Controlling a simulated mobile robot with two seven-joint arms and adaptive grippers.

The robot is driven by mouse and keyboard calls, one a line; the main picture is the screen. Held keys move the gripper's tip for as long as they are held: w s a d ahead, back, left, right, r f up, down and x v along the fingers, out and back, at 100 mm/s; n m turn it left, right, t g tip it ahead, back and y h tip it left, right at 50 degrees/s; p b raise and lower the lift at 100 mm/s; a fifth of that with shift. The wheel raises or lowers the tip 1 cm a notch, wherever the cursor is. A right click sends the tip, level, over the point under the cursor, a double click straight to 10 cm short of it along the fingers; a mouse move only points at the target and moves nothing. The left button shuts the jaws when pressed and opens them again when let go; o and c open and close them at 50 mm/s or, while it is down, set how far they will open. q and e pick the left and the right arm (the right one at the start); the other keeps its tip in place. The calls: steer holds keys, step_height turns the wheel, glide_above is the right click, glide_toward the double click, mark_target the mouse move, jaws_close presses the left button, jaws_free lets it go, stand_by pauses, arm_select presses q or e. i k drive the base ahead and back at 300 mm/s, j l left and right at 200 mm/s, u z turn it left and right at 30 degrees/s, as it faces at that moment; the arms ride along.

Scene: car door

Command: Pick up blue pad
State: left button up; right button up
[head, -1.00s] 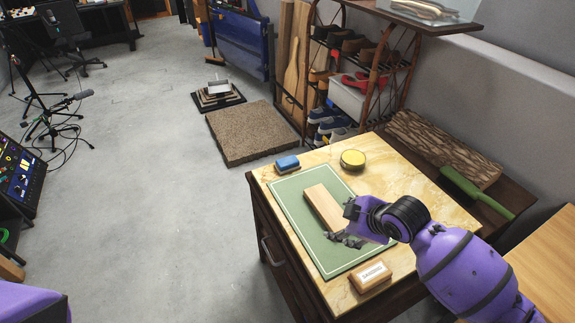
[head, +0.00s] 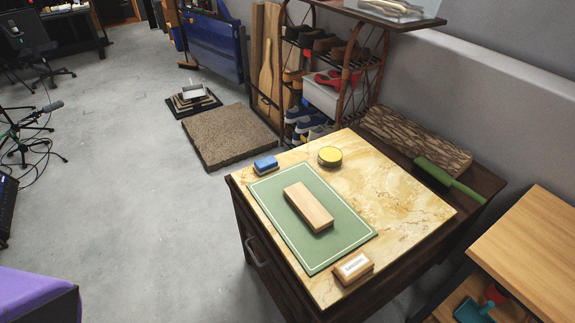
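The blue pad (head: 265,162) is a small blue block with a lighter underside. It sits at the far left corner of the marble-patterned table top (head: 395,190), just beyond the green mat (head: 339,239). Neither of my grippers shows in the head view now. A purple part of my left side shows at the lower left, well away from the table.
A wooden block (head: 308,206) lies on the mat. A yellow round tin (head: 330,156) stands right of the blue pad. A labelled wooden block (head: 353,267) sits at the near edge. A green brush (head: 448,179) and a bark-covered slab (head: 415,140) lie behind the table top.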

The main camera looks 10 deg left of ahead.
mark_target(265, 165)
steer(key=j+z, duration=0.35)
steer(key=i+j+z, duration=0.1)
steer(key=z, duration=0.2)
steer(key=j+z, duration=0.55)
steer(key=j, duration=0.35)
steer(key=k+j+z, duration=0.2)
steer(key=j, duration=0.3)
steer(key=i+j, duration=0.05)
